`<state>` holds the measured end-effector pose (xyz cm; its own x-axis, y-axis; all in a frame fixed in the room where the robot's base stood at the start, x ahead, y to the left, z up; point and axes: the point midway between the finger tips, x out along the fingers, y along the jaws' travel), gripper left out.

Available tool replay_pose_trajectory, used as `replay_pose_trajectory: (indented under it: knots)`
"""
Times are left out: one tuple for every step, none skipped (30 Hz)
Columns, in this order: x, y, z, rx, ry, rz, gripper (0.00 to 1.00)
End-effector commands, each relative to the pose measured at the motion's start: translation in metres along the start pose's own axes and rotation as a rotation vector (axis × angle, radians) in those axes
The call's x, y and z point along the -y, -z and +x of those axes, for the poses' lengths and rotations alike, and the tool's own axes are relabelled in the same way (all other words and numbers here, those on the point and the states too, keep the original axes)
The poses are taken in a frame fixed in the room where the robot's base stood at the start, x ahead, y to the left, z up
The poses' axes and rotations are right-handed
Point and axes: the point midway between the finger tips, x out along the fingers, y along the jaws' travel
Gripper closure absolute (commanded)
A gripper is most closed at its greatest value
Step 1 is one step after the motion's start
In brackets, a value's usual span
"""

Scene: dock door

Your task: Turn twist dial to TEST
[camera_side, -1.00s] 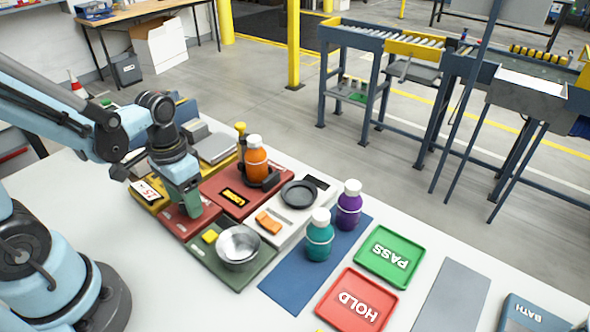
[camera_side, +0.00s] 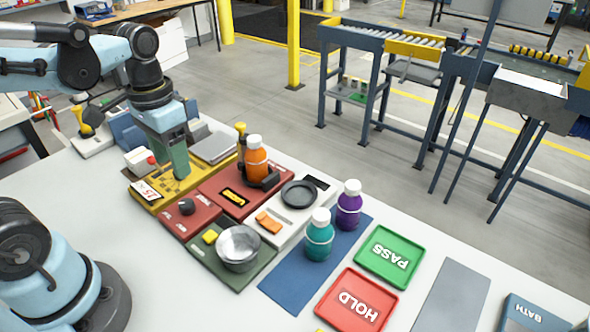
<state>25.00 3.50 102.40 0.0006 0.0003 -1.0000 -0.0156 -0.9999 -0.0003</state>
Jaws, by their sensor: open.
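A dark round dial (camera_side: 187,206) stands on a small red base (camera_side: 203,220) at the front left of the group of panels. It looks like the twist dial; its pointer and any TEST mark are too small to read. My gripper (camera_side: 181,177) points down above the yellow panel (camera_side: 145,202), behind and a little left of the dial and apart from it. It is open, and no object shows in it; its fingers are hard to make out.
A steel bowl (camera_side: 238,245) on a green panel, an orange-bodied bottle (camera_side: 256,160) on a red panel and a black dish (camera_side: 298,194) stand close by. Teal (camera_side: 319,240) and purple (camera_side: 348,208) bottles are on a blue mat. Green (camera_side: 390,256) and red (camera_side: 358,300) trays lie right.

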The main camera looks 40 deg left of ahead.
Motion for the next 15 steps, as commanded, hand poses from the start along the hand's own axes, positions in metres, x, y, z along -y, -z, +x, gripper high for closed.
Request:
replay_pose_trajectory:
  knots:
    - [0.0,0.0,-0.005,0.0,0.0,0.0,0.42]
    - [0.0,0.0,-0.007,0.0,0.0,0.0,0.42]
    - [0.0,0.0,-0.01,0.0,0.0,0.0,0.42]
    - [0.0,0.0,-0.012,0.0,0.0,0.0,0.42]
    - [0.0,0.0,-0.013,0.0,0.0,0.0,0.42]
    - [0.0,0.0,-0.015,0.0,0.0,0.0,0.42]
    - [0.0,0.0,-0.015,0.0,0.0,0.0,0.42]
    - [0.0,0.0,-0.016,0.0,0.0,0.0,0.42]
    - [0.0,0.0,-0.017,0.0,0.0,0.0,0.42]
    - [0.0,0.0,-0.017,0.0,0.0,0.0,0.42]
    - [0.0,0.0,-0.017,0.0,0.0,0.0,0.42]
    - [0.0,0.0,-0.017,0.0,0.0,0.0,0.42]
    - [0.0,0.0,-0.017,0.0,0.0,0.0,0.42]
    - [0.0,0.0,-0.017,0.0,0.0,0.0,0.42]
    - [0.0,0.0,-0.017,0.0,0.0,0.0,0.42]
